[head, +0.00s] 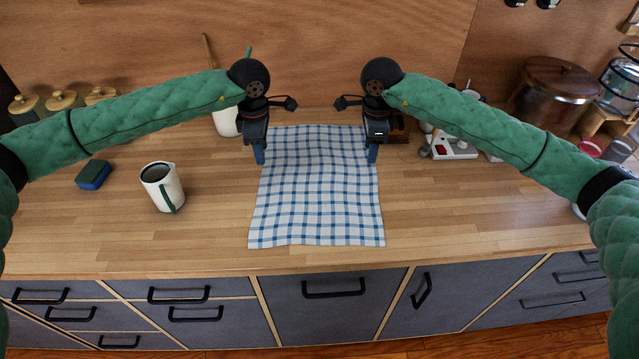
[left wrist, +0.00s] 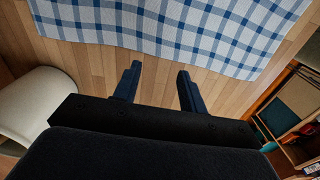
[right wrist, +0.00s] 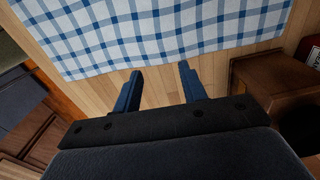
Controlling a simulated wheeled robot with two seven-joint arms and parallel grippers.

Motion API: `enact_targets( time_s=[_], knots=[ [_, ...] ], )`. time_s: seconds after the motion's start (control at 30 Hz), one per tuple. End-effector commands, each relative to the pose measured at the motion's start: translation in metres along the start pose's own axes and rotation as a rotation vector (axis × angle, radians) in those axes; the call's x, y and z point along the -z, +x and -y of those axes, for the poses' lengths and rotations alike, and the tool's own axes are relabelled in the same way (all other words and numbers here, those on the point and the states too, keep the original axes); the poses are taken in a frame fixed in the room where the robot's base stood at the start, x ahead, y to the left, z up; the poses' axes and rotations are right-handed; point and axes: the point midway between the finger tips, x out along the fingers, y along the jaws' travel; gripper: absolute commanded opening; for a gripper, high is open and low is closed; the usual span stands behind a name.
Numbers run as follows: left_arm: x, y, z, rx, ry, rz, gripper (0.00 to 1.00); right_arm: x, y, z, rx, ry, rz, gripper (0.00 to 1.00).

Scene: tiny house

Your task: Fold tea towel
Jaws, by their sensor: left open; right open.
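A blue and white checked tea towel (head: 316,195) lies spread flat on the wooden counter, its near edge close to the drawer fronts. My left gripper (head: 259,155) hangs over the towel's left side near its far corner. In the left wrist view the left gripper (left wrist: 157,82) has its fingers apart with nothing between them, and the towel (left wrist: 190,25) lies beyond the tips. My right gripper (head: 372,154) hangs over the towel's right side near the far corner. In the right wrist view the right gripper (right wrist: 160,80) is open and empty, with the towel (right wrist: 150,30) beyond its tips.
A white mug (head: 163,188) with a green handle and a blue sponge (head: 94,174) stand left of the towel. A white container (head: 226,121) stands behind my left gripper. A copper pot (head: 556,92) is at the back right. The counter right of the towel (head: 450,205) is clear.

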Motion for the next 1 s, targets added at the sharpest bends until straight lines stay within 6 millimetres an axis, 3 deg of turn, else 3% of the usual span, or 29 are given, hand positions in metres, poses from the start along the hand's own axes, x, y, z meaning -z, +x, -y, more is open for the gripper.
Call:
enact_targets(
  time_s=[0.17, 0.6, 1.0],
  knots=[
    [0.0, 0.011, 0.0, 0.0, 0.0, 0.0, 0.42, 0.0, 0.011, 0.0, -0.002, 0.0, 0.0, 0.42],
    [-0.001, 0.068, 0.001, 0.002, 0.001, 0.001, 0.42, -0.001, 0.068, -0.001, -0.002, 0.0, 0.002, 0.42],
    [-0.001, 0.078, 0.0, 0.0, 0.001, 0.002, 0.42, 0.0, 0.078, -0.001, 0.0, -0.001, 0.002, 0.42]
  ],
)
